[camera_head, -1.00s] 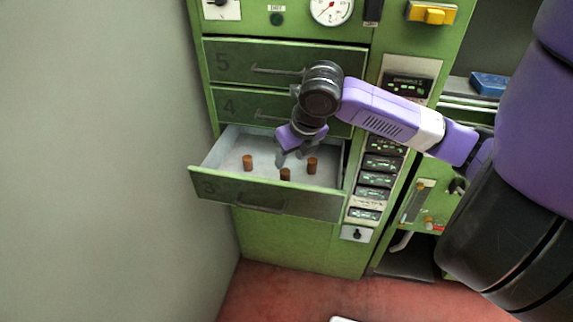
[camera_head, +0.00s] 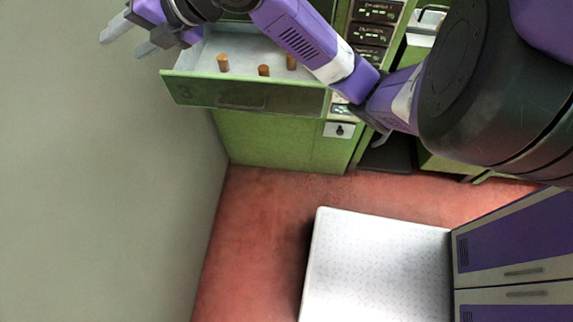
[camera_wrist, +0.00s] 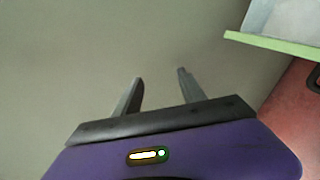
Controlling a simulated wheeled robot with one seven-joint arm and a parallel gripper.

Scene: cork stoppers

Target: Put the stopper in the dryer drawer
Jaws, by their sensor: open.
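An open green dryer drawer (camera_head: 245,95) marked 3 juts out from the green cabinet, with a pale inside. Several short brown cork stoppers stand in it: one at the left (camera_head: 223,63), one in the middle near the front (camera_head: 264,71) and one at the right (camera_head: 291,62), partly beside my arm. My gripper (camera_head: 131,38) is open and empty, to the left of the drawer and in front of the grey wall. In the wrist view my gripper's two fingers (camera_wrist: 160,92) are apart with only wall between them. The drawer's corner (camera_wrist: 270,47) shows at the upper right there.
A white patterned tabletop (camera_head: 375,265) stands at the lower middle on the red floor (camera_head: 255,220). A purple-fronted cabinet (camera_head: 515,245) is at the lower right. The grey wall (camera_head: 90,180) closes the left side close to my gripper. The floor before the drawer is clear.

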